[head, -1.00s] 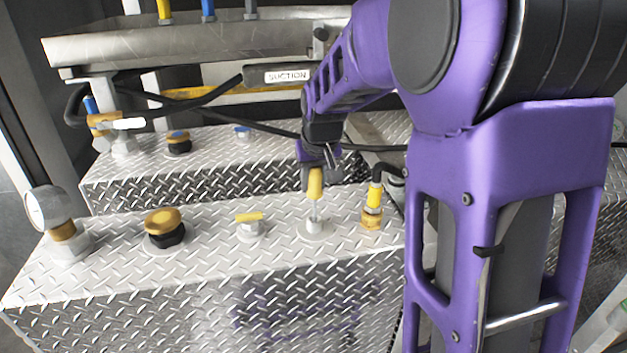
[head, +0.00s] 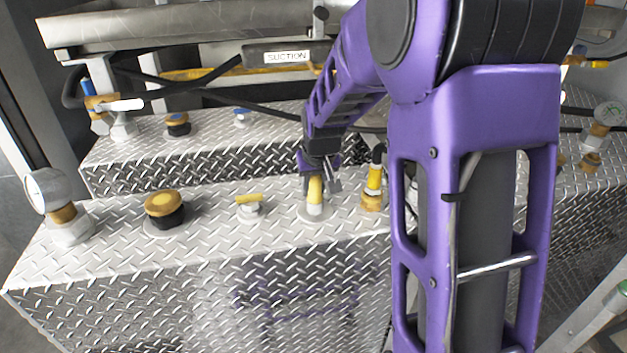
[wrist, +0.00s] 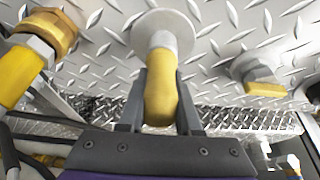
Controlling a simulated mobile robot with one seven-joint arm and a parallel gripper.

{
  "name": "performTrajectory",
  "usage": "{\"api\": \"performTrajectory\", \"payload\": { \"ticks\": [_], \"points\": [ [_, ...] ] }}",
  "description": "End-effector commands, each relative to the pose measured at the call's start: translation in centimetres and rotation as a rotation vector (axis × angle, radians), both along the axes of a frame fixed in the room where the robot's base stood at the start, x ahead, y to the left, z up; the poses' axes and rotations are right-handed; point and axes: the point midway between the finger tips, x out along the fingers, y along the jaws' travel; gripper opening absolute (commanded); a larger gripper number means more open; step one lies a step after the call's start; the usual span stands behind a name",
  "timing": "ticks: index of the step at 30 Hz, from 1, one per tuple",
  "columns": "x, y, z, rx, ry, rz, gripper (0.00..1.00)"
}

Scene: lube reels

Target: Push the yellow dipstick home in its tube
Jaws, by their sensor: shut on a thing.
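The yellow dipstick handle (head: 315,189) stands upright over its metal tube (head: 314,209) on the front diamond-plate tank top. Its lower end meets the top of the tube, and no bare rod shows between them in the head view. My gripper (head: 317,180) is around the handle from above and behind. In the wrist view the two dark fingers (wrist: 160,108) are shut on the yellow handle (wrist: 160,95). The pale tube collar (wrist: 162,42) and its round flange (wrist: 150,22) show just beyond the handle.
A brass fitting with a yellow hose end (head: 373,188) stands close to the right of the dipstick. A yellow-handled cap (head: 249,206) stands to its left, then a brass cap (head: 165,208) and a gauge (head: 50,190). A suction-labelled bar (head: 287,56) lies behind.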

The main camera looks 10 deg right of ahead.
Motion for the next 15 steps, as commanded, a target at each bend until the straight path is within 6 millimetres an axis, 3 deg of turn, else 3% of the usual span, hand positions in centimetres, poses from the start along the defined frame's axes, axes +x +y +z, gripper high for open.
{"api": "performTrajectory", "payload": {
  "ticks": [8, 9, 13, 15],
  "points": [
    [0.0, 0.0, -0.12, 0.0, -0.001, 0.0, 0.0],
    [0.01, -0.01, -0.11, 0.0, -0.001, 0.0, 0.4],
    [0.01, -0.01, -0.11, 0.0, -0.001, 0.0, 0.63],
    [0.01, 0.0, -0.1, 0.0, -0.001, 0.0, 0.68]
  ]
}}
